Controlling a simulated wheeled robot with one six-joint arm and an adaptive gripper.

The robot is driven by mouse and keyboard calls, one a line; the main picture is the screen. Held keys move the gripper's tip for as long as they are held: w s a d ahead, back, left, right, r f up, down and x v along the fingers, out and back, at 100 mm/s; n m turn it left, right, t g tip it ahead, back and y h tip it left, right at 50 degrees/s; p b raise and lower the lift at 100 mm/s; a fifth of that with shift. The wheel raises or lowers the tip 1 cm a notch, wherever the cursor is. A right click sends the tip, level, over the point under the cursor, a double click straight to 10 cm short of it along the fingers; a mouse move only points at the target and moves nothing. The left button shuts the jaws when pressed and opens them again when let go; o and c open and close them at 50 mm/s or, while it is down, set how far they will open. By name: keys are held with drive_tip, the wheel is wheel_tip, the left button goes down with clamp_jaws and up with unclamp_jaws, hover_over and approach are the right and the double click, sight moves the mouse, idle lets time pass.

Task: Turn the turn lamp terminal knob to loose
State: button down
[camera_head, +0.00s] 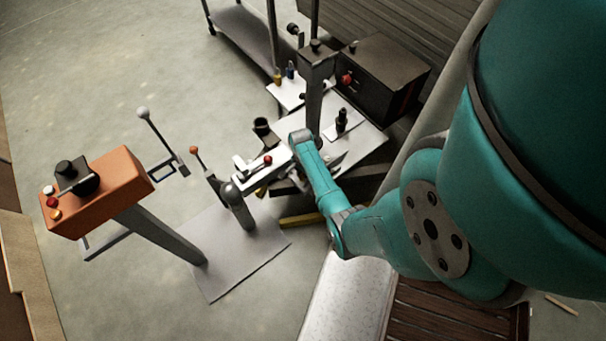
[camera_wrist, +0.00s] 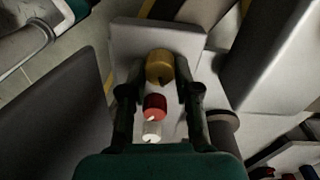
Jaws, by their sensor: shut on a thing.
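In the wrist view a brass-yellow knob (camera_wrist: 159,64) stands on a pale grey panel (camera_wrist: 128,38). My gripper (camera_wrist: 161,76) has one finger on each side of this knob and is shut on it. A red knob (camera_wrist: 155,106) and a white knob (camera_wrist: 152,131) stand in line below it in the picture, between my fingers and nearer to my palm. No label or loose mark is readable, so I cannot tell the knob's setting. In the head view my arm reaches the workbench area, and my fingertips cannot be made out there.
An orange control box (camera_head: 110,185) on a post stands at the left. A dark cabinet (camera_head: 378,75) is behind the bench, and a grey upright post (camera_head: 315,90) rises close to my wrist. Open floor lies at upper left.

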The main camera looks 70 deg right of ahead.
sight(301, 175)
drive_tip(key=n, duration=0.4)
drive_tip(key=shift+w, duration=0.1)
drive_tip(key=shift+n, duration=1.9)
drive_tip(key=c, duration=0.8)
unclamp_jaws()
drive_tip(key=shift+r, duration=0.15)
drive_tip(key=r, duration=1.1)
drive_tip(key=shift+w+a+r, duration=0.1)
drive_tip(key=shift+w+r, duration=0.15)
drive_tip(key=shift+r, duration=0.1)
drive_tip(key=shift+c, duration=0.2)
